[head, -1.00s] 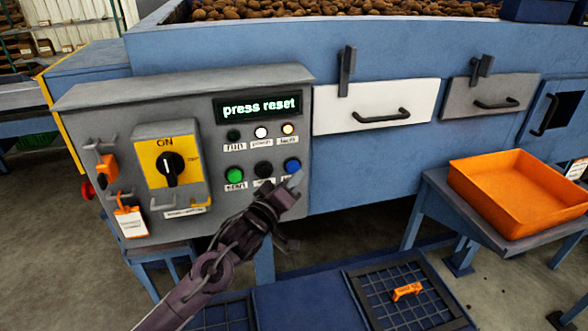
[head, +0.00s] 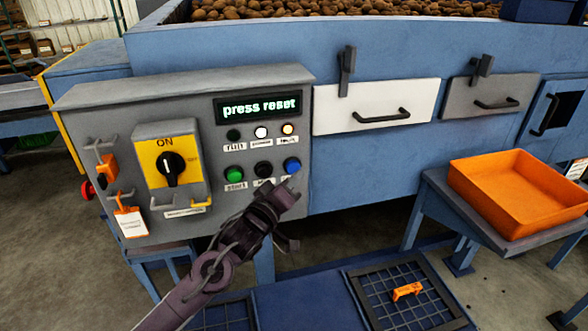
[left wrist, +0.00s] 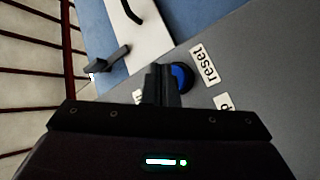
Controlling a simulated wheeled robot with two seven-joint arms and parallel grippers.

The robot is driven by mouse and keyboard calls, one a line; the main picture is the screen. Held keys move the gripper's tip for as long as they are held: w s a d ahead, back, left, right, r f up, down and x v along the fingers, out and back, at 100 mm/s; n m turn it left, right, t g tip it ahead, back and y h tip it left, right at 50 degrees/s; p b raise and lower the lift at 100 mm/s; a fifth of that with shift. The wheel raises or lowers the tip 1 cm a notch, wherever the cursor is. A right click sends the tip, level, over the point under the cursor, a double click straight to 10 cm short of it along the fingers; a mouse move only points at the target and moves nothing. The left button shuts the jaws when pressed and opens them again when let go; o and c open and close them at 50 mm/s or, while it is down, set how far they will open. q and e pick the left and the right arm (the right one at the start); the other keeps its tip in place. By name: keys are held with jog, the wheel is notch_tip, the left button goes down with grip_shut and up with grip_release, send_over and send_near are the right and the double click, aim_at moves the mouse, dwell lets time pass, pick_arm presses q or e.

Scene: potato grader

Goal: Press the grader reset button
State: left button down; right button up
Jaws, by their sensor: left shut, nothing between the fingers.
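The control panel (head: 110,110) carries a blue button (head: 292,165) at the right end of its lower row. In the left wrist view the blue button (left wrist: 181,77) sits beside a label reading "reset". A green button (head: 234,174) and a black button (head: 263,169) are to its left. The display (head: 258,106) reads "press reset". My left gripper (head: 291,185) is shut and empty, its tips just below the blue button. In the left wrist view the fingers (left wrist: 161,80) partly cover the button; I cannot tell whether they touch it. My right gripper is not in view.
A rotary switch (head: 171,168) set at ON and hanging tags are on the panel's left. A white drawer (head: 376,107) with a handle is right of the panel. An orange tray (head: 520,192) stands on a side table. A grate (head: 410,290) with an orange piece lies below.

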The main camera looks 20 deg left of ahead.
pick_arm(q)
jog(key=shift+a, duration=0.1)
jog(key=shift+w+a, duration=0.15)
jog(key=shift+w, duration=0.2)
jog(key=shift+w+a+p, duration=0.3)
jog(key=shift+w+p, duration=0.05)
jog(key=shift+w, duration=0.05)
dwell(1.0)
dwell(0.3)
jog(key=shift+s+d+p, duration=0.4)
jog(key=shift+s+d, duration=0.1)
jog(key=shift+s, duration=0.25)
